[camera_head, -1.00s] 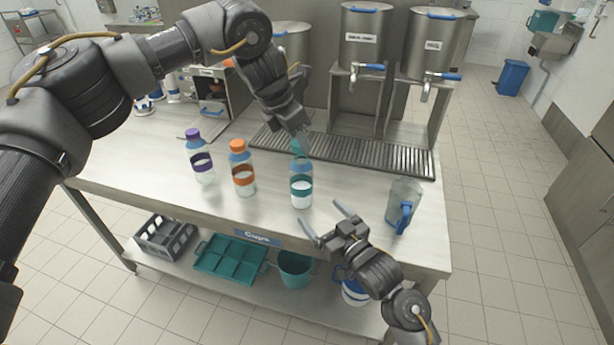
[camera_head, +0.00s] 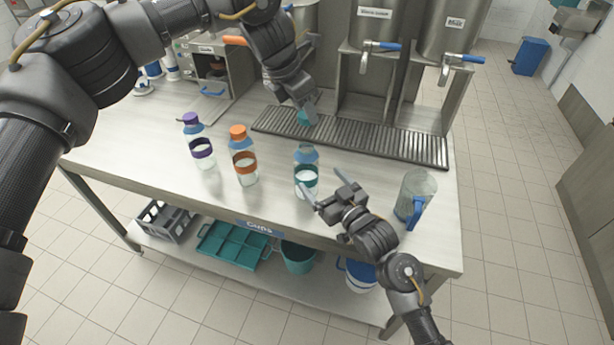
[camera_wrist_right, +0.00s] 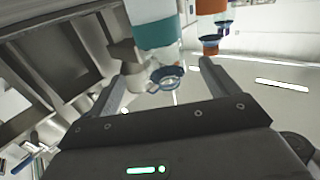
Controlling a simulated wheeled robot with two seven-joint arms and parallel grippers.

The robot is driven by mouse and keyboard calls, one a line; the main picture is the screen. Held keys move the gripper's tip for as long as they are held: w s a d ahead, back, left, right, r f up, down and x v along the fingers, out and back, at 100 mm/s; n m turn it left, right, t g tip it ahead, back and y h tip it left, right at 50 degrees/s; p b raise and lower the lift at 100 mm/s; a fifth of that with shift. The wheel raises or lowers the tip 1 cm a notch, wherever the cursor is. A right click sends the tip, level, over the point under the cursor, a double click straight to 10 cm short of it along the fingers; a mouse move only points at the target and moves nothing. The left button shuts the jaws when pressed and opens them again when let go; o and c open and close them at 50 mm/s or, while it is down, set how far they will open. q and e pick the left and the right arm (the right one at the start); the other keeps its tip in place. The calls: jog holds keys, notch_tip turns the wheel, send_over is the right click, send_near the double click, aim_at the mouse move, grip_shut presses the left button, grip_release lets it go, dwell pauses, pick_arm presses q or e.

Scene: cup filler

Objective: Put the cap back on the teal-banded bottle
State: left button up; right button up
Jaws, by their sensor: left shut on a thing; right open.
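The teal-banded bottle (camera_head: 306,182) stands upright and uncapped on the counter. Its blue shoulder and bare neck are visible. My left gripper (camera_head: 307,112) is shut on the teal cap (camera_head: 305,119), above and behind the bottle, clear of its neck. My right gripper (camera_head: 315,185) is open, its fingers at the bottle's right front side; contact is unclear. In the right wrist view the bottle shows upside down, with the teal band (camera_wrist_right: 155,33) and open neck (camera_wrist_right: 167,78) beyond and between the open fingers (camera_wrist_right: 164,88).
An orange-capped bottle (camera_head: 243,160) and a purple-capped bottle (camera_head: 199,145) stand to the left. A clear pitcher with a blue handle (camera_head: 414,198) stands near the right edge. A drip grate (camera_head: 370,138) and dispensers (camera_head: 375,25) are behind. The front counter is clear.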

pick_arm(q)
jog(key=shift+a, duration=0.15)
pick_arm(e)
jog(key=x, duration=0.8)
jog(key=shift+w+a, duration=0.15)
jog(key=shift+a, duration=0.1)
pick_arm(q)
jog(key=shift+s, duration=0.1)
pick_arm(e)
jog(key=shift+w+a+r, duration=0.1)
jog(key=shift+w+a, duration=0.3)
jog(key=shift+w, duration=0.05)
jog(key=c, duration=1.5)
pick_arm(q)
send_over(308, 142)
jog(key=shift+s+a+f, duration=0.1)
jog(key=shift+a+f, duration=0.05)
jog(key=shift+f, duration=0.65)
jog(key=shift+s+a+f, duration=0.1)
jog(key=shift+a+f, duration=0.05)
jog(key=shift+f, duration=0.6)
jog(key=shift+s+a+f, duration=0.1)
jog(key=shift+a+f, duration=0.05)
jog(key=shift+f, duration=0.65)
pick_arm(e)
jog(key=shift+o, duration=0.2)
pick_arm(q)
jog(key=shift+f, duration=0.1)
jog(key=shift+f, duration=0.8)
jog(key=shift+f, duration=0.55)
